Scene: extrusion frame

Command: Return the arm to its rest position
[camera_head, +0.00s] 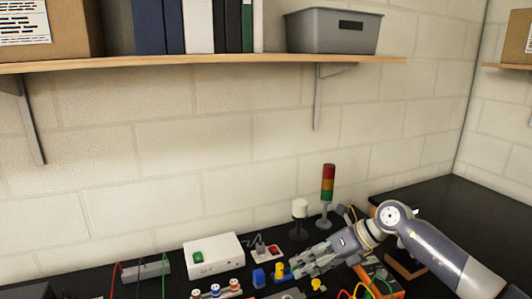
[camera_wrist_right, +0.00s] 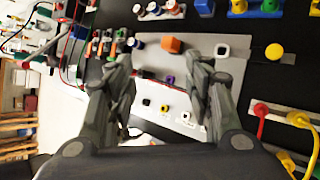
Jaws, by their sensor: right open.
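My right gripper (camera_head: 297,262) reaches in from the right over the black bench, pointing left. In the right wrist view my right gripper (camera_wrist_right: 162,78) has its two fingers spread well apart with nothing between them. A white panel (camera_wrist_right: 150,92) with small coloured pieces shows between the fingers. I cannot tell the exact height of the fingers above these things. My left gripper is not in view.
A white box (camera_head: 214,257) with a green switch stands at the back of the bench. Coloured cables lie near my forearm. A wall shelf (camera_head: 200,61) holds binders and a grey bin (camera_head: 333,32).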

